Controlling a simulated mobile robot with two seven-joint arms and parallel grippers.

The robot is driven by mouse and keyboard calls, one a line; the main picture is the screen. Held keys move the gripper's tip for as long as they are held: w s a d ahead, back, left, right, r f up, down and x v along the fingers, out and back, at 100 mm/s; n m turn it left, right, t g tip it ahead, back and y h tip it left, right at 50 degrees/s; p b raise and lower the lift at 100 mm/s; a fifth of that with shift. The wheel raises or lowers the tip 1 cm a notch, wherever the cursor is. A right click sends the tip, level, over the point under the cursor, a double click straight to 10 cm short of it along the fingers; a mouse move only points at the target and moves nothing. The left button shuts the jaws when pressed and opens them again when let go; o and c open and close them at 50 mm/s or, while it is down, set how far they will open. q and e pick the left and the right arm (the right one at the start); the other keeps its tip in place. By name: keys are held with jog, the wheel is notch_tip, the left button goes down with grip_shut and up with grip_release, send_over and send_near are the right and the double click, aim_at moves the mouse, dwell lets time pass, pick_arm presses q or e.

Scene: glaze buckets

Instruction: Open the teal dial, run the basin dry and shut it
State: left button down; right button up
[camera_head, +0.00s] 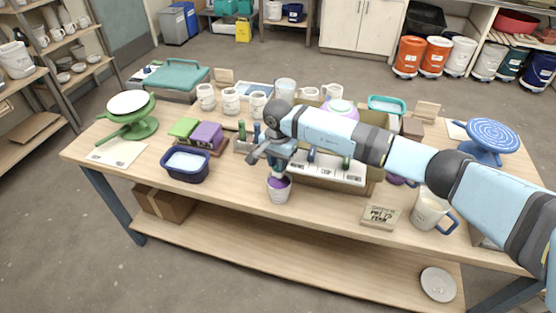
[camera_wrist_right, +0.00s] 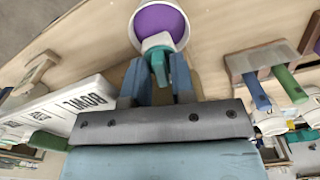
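A teal piece (camera_wrist_right: 157,44), which looks like the teal dial, lies between the fingertips of my right gripper (camera_wrist_right: 156,72) in the wrist view. It fills the gap, but contact on both sides is not clear. Beyond it is a white cup with purple inside (camera_wrist_right: 160,20). In the head view the right gripper (camera_head: 277,166) points down just over this cup (camera_head: 279,190) at the table's front edge. I cannot tell which thing is the basin; a dark blue tub with pale contents (camera_head: 187,171) stands left of the gripper. My left gripper is out of view.
A box with white labels (camera_head: 325,172) stands right of the gripper, partly behind my right arm. A rack with green and blue handles (camera_head: 246,147) stands to the left. A mug (camera_head: 428,212) and a lettered block (camera_head: 380,216) are at the front right.

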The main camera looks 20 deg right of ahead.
grip_shut()
